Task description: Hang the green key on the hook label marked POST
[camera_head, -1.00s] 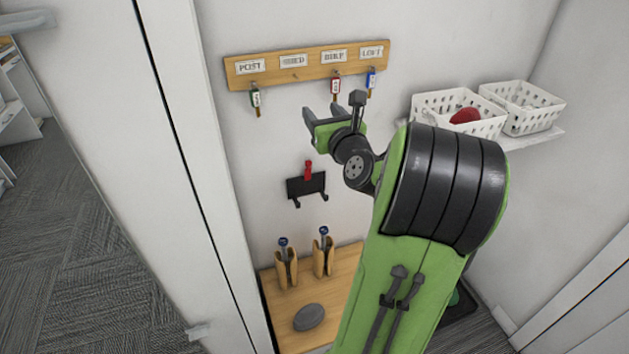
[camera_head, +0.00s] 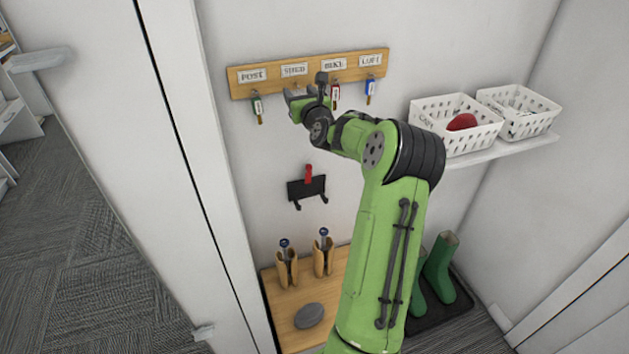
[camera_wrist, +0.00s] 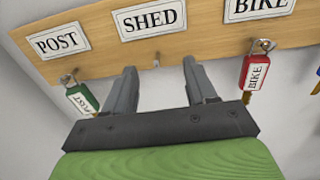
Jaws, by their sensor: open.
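The green key (camera_head: 257,107) hangs from the hook under the POST label (camera_head: 252,75) at the left end of the wooden key board (camera_head: 384,55). In the wrist view the green tag (camera_wrist: 82,98) hangs tilted from a metal ring on that hook, with lettering on it. My gripper (camera_head: 296,93) is at the board, below the SHED label (camera_head: 294,70). In the wrist view my gripper (camera_wrist: 160,80) is open and empty, its fingers either side of the bare SHED hook (camera_wrist: 156,60). The green tag is left of the fingers, apart from them.
A red key (camera_wrist: 256,72) hangs under BIKE, close right of my gripper, and a blue key (camera_head: 370,90) under LOFT. A black rack (camera_head: 306,187) with a red item is on the wall below. White baskets (camera_head: 456,124) stand on a shelf at right.

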